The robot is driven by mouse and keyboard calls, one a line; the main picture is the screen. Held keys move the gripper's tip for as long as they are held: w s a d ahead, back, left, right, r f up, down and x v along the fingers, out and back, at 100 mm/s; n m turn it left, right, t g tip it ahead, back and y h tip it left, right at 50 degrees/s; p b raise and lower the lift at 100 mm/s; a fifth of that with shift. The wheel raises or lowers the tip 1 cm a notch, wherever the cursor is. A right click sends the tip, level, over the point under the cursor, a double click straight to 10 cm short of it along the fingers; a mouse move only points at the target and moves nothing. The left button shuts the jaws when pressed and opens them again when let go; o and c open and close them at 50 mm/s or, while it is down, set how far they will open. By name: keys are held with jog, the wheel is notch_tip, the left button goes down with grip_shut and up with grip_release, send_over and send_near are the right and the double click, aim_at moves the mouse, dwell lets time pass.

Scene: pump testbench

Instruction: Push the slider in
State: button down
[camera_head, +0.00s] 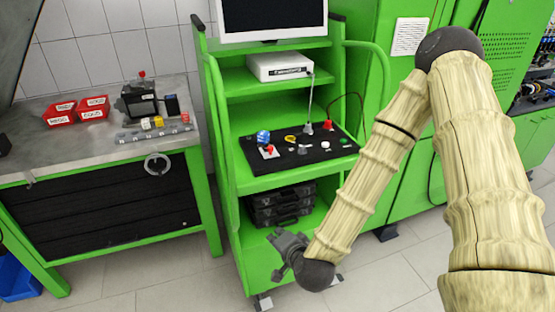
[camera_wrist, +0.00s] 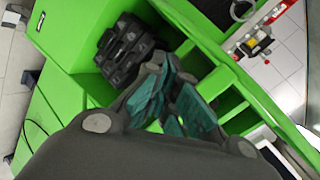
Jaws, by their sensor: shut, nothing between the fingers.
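A black control panel (camera_head: 285,161) lies on the green cart's middle shelf. It carries a blue knob (camera_head: 263,137), a red button (camera_head: 268,149), a yellow part (camera_head: 290,139), small grey parts, and white, green and red controls. I cannot tell which of these is the slider. My gripper (camera_head: 283,248) hangs low in front of the cart, below the panel and apart from it. In the wrist view my gripper (camera_wrist: 174,92) shows teal finger pads, shut and empty. The panel's controls cannot be made out in the wrist view.
Black cases (camera_head: 282,204) sit on the cart's lower shelf, behind my gripper, and also show in the wrist view (camera_wrist: 126,52). A white box (camera_head: 279,67) and a monitor stand above the panel. A workbench (camera_head: 60,153) with red bins is at left. Floor before the cart is clear.

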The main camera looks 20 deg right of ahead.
aim_at(278, 164)
jog(key=w+d+r+m+t+h, duration=0.1)
jog(key=w+d+r+m+t, duration=0.1)
jog(key=r, duration=0.5)
jog(key=w+d+r+m+t+h+b, duration=0.1)
jog(key=w+d+r+m+t+h, duration=0.1)
jog(key=r, duration=0.6)
jog(key=w+d+m, duration=0.1)
jog(key=w+m, duration=0.1)
jog(key=m, duration=0.1)
jog(key=shift+r+t, duration=0.3)
jog(key=shift+f+b, duration=0.15)
jog(key=shift+b, duration=0.4)
jog(key=w, duration=0.4)
jog(key=w+d+f, duration=0.1)
jog(key=w, duration=0.8)
jog(key=shift+w+d+f, duration=0.25)
jog(key=shift+w+d, duration=0.05)
jog(key=shift+w, duration=0.1)
